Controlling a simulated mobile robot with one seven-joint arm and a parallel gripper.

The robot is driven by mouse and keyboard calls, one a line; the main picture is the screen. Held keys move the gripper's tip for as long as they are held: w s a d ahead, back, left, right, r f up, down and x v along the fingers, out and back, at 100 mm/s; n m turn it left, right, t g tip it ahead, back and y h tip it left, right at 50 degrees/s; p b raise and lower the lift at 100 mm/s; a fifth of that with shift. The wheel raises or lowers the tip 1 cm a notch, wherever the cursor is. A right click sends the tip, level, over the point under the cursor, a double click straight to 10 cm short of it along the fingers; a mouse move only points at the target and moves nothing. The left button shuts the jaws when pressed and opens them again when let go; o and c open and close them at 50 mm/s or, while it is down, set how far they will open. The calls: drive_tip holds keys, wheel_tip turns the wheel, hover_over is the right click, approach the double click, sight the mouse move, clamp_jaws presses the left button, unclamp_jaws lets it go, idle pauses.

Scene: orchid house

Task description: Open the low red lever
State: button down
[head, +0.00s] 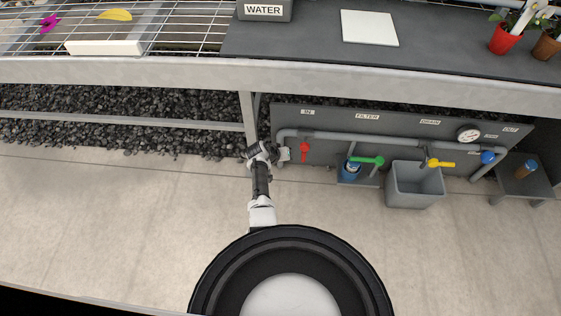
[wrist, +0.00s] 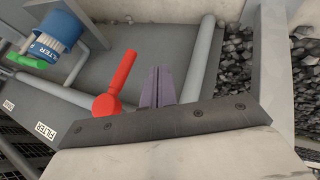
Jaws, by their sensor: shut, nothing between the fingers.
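The red lever (head: 304,151) sits low at the left end of the grey pipe run, under the bench, with its handle pointing down in the head view. In the wrist view the red lever (wrist: 117,88) fills the middle, its round hub at the lower end of the handle. My gripper (head: 286,154) is just left of the lever in the head view. In the wrist view my gripper's fingers (wrist: 157,84) are together and empty, right of the lever. A narrow gap seems to separate them; contact cannot be told.
The grey pipe (head: 345,138) runs along a backboard labelled IN, FILTER and DRAIN. To the right are a green lever (head: 368,161), a blue filter (head: 351,170), a grey bin (head: 414,186), a yellow lever (head: 441,163) and a gauge (head: 469,134). The bench edge (head: 180,72) overhangs; the floor in front is clear.

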drive_tip(key=d, duration=0.2)
drive_tip(key=w+d+p, duration=0.1)
drive_tip(key=d, duration=0.1)
drive_tip(key=shift+d+f, duration=0.1)
drive_tip(key=shift+f, duration=0.15)
drive_tip(key=shift+w+f+b, duration=0.1)
drive_tip(key=shift+b, duration=0.25)
